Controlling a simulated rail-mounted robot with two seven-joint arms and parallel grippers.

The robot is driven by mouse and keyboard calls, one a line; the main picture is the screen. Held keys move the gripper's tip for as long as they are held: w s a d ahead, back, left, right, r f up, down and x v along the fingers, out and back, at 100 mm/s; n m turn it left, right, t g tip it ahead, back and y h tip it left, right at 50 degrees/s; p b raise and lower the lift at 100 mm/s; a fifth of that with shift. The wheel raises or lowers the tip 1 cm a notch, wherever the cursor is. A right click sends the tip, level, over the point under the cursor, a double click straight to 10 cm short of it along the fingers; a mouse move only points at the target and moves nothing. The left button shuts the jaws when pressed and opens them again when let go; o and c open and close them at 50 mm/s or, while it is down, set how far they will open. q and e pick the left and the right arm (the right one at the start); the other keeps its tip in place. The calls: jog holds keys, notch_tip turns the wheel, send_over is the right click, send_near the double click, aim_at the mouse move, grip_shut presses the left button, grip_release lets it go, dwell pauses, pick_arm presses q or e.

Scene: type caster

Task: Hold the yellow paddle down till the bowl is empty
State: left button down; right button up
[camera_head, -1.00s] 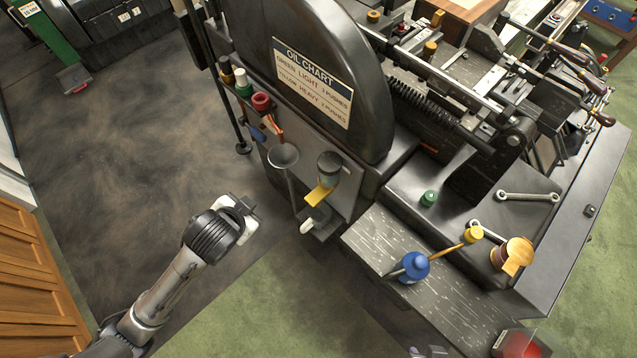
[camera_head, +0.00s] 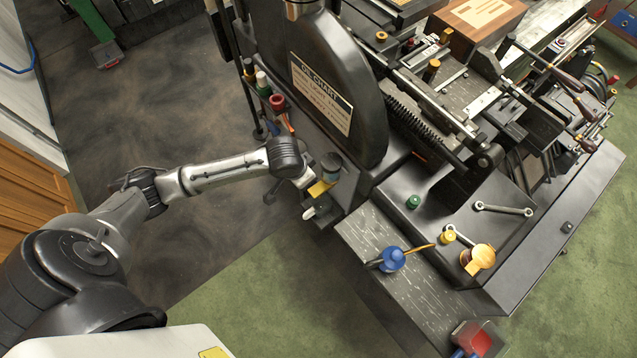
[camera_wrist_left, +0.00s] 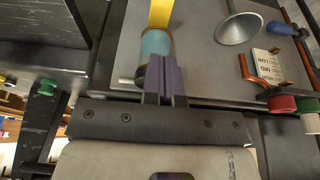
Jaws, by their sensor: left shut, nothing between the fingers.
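The yellow paddle (camera_head: 320,188) juts from the dispenser on the machine's side panel. Above it is a teal vessel with a dark top (camera_head: 331,163), which may be the bowl; its contents cannot be made out. My left gripper (camera_head: 306,180) is beside the paddle and vessel, on their left. In the left wrist view the left gripper (camera_wrist_left: 165,75) is shut and empty, its fingertips overlapping the teal vessel (camera_wrist_left: 155,45). The yellow paddle (camera_wrist_left: 160,12) shows just beyond at the top edge. I cannot tell whether the fingers touch either. My right gripper is not in view.
A grey funnel (camera_wrist_left: 238,28) is beside the dispenser, with red (camera_wrist_left: 282,103) and green caps near it. A white-tipped part (camera_head: 312,212) sits below the paddle. A blue oil can (camera_head: 392,259) stands on the step at right.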

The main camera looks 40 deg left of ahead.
pick_arm(q)
jog(key=shift+d, duration=0.1)
dwell(0.3)
jog(key=b, duration=0.3)
send_near(315, 193)
jog(key=x, duration=0.5)
jog(key=shift+w+d, duration=0.1)
jog(key=shift+w, duration=0.35)
jog(key=shift+f, duration=0.85)
jog(key=shift+f, duration=0.1)
